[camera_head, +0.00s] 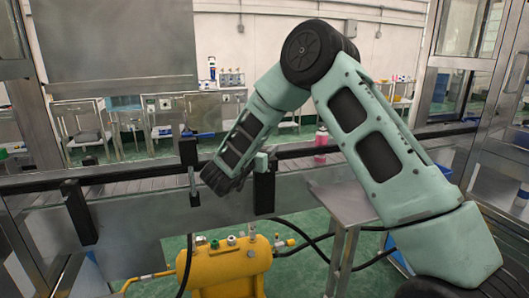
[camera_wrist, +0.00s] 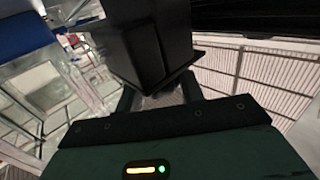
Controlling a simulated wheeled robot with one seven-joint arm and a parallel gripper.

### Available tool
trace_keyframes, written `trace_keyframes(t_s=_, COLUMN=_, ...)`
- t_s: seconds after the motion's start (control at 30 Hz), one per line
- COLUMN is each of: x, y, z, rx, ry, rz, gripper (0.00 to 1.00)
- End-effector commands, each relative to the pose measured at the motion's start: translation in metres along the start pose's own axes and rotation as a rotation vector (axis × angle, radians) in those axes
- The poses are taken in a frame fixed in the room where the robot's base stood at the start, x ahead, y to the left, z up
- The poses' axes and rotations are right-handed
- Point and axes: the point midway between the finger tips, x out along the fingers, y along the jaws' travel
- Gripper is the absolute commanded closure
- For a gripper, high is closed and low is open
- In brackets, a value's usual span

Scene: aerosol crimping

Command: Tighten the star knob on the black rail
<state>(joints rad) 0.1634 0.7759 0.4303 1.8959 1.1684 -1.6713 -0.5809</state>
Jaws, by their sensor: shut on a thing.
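The black rail (camera_head: 135,172) runs across the head view along the conveyor, with dark brackets hanging from it. My arm reaches down to the rail, and its black wrist sits beside a dark bracket (camera_head: 264,190). My gripper (camera_wrist: 160,95) shows in the wrist view with its two dark fingers apart around a small part. A black block (camera_wrist: 150,48) stands just beyond the fingertips and fills the upper middle of that view. The star knob's shape cannot be made out; it is hidden at the fingers, where the gripper is shut on it.
A yellow tank (camera_head: 225,268) with fittings and black hoses stands below the conveyor. A steel side table (camera_head: 342,203) is at right, under my arm. Metal posts frame both sides.

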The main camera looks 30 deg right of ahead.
Motion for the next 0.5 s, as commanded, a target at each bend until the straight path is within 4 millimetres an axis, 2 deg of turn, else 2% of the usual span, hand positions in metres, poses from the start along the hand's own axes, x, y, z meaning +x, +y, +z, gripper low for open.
trace_keyframes(t_s=0.2, x=-0.0007, y=-0.0016, z=0.0002, rx=0.003, ry=0.0, rz=0.177, gripper=0.85)
trace_keyframes(t_s=0.5, x=-0.0001, y=-0.0001, z=0.0, rx=0.0, ry=0.0, rz=0.344, gripper=0.85)
